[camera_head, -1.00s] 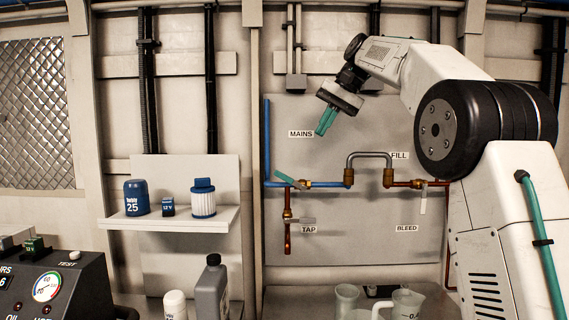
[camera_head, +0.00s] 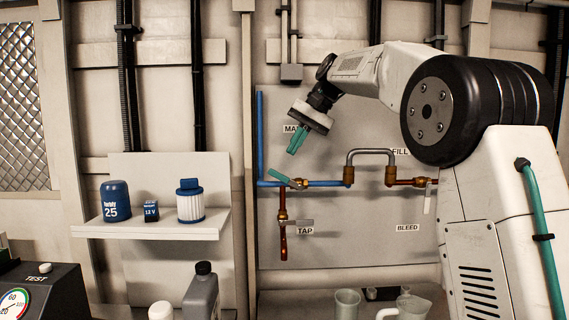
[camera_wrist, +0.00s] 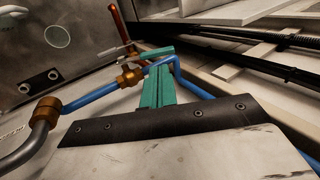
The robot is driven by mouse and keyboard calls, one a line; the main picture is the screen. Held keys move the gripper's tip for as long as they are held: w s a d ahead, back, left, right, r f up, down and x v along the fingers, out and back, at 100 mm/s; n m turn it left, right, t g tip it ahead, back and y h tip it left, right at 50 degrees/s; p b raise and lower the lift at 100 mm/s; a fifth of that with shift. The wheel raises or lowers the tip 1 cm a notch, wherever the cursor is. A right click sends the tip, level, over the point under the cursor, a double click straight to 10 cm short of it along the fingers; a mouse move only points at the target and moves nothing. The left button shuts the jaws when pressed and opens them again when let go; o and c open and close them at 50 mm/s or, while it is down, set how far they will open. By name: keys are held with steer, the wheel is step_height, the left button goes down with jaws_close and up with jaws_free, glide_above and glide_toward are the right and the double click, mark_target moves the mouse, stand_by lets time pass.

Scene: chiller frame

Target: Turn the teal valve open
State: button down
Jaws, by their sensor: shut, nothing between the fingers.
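The teal valve handle (camera_head: 278,177) sits on the blue pipe at a brass body, left of the middle in the head view. It slants up to the left, at an angle to the pipe. My gripper (camera_head: 292,152) has teal fingers, shut and empty, pointing down just above the valve and apart from it in the head view. In the wrist view my shut gripper (camera_wrist: 157,72) points toward the pipes, and the teal handle (camera_wrist: 150,53) shows just beyond the fingertips. The fingers partly hide the pipe there; the exact gap is hard to tell.
The grey-handled tap valve (camera_head: 290,222) hangs below on a copper branch. A bleed valve (camera_head: 428,195) is at the right. A shelf (camera_head: 160,228) with a blue canister and filter is left. Jugs and a grey bottle (camera_head: 202,292) stand below. The panel around the pipes is clear.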

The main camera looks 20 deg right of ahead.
mark_target(284, 176)
steer(key=shift+x, duration=2.8)
